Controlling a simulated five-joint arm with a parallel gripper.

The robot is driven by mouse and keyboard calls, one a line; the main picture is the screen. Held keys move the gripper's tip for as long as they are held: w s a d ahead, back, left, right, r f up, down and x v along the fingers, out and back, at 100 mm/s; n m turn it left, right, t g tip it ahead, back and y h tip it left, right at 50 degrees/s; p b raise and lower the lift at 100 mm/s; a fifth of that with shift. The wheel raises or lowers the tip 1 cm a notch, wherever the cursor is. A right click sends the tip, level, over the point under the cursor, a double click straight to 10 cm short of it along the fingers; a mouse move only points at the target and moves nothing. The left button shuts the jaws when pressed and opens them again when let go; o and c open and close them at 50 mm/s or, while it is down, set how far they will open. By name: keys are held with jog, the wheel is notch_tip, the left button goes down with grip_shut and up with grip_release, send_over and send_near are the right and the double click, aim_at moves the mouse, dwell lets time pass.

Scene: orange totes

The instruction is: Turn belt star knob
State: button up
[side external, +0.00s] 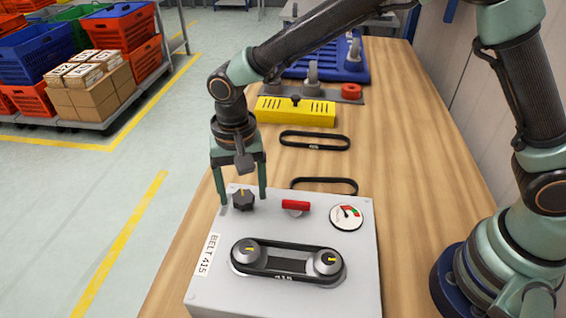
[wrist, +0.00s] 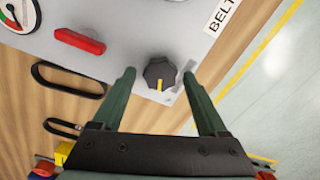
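The star knob (side external: 243,200) is black and lobed, on the far left corner of the grey box labelled BELT 415 (side external: 205,287). In the wrist view the knob (wrist: 159,73) shows a yellow pointer line aimed toward my gripper. My gripper (side external: 243,196) points down over the knob, with one finger on each side of it in the side view. In the wrist view my gripper's fingertips (wrist: 158,72) are apart, with visible space between each finger and the knob. A black belt (side external: 287,276) runs around two pulleys on the box.
On the box are a red handle (side external: 295,205) and a round gauge (side external: 346,215). Two loose black belts, one of them (side external: 315,140), lie behind the box. A yellow slotted guard (side external: 295,111) and a blue tray (side external: 350,68) are farther back.

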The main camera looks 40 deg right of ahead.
aim_at(245, 195)
dwell(0.3)
notch_tip(245, 195, up, 12)
dwell(0.5)
jog(key=s+d+r+n+t, duration=0.1)
jog(key=d+r, duration=0.2)
jog(key=d, duration=0.4)
jog(key=s+d+r+n+t, duration=0.1)
jog(key=s+d+r+t, duration=0.15)
jog(key=d, duration=0.55)
jog(key=s+d+f+n+t, duration=0.1)
jog(key=s+d+n+t, duration=0.1)
jog(key=s+d, duration=0.4)
jog(key=d+n, duration=0.1)
jog(key=d, duration=0.3)
jog(key=shift+d+f, duration=0.2)
jog(key=shift+f, duration=0.15)
jog(key=shift+s, duration=0.1)
